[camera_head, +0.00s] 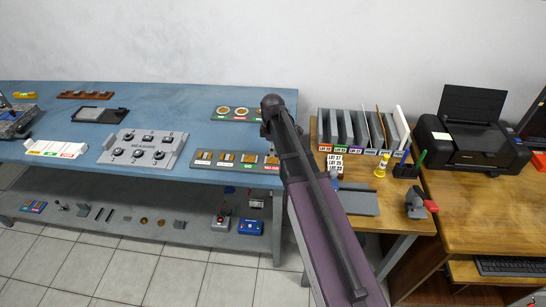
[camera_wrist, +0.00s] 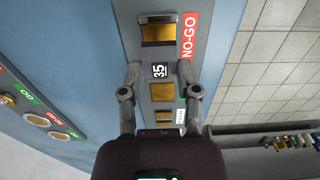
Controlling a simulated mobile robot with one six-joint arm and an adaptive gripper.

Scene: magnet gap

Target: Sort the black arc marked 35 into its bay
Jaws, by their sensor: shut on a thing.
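My gripper (camera_wrist: 159,72) shows in the wrist view with its two fingers on either side of the small black arc (camera_wrist: 159,71), which bears a white 35 mark. It is shut on the arc above a grey sorting tray (camera_head: 235,171). The NO-GO bay (camera_wrist: 158,32), with a red label, is just beyond the arc; other brass-coloured bays (camera_wrist: 162,91) lie nearer the wrist. I cannot tell the arc's height above the tray.
A grey MEASURE fixture (camera_head: 143,148) stands left of the tray on the blue bench (camera_head: 190,128). Another tray with round pockets (camera_head: 238,113) lies behind. A rack of lot dividers (camera_head: 362,132) stands on the wooden table to the right.

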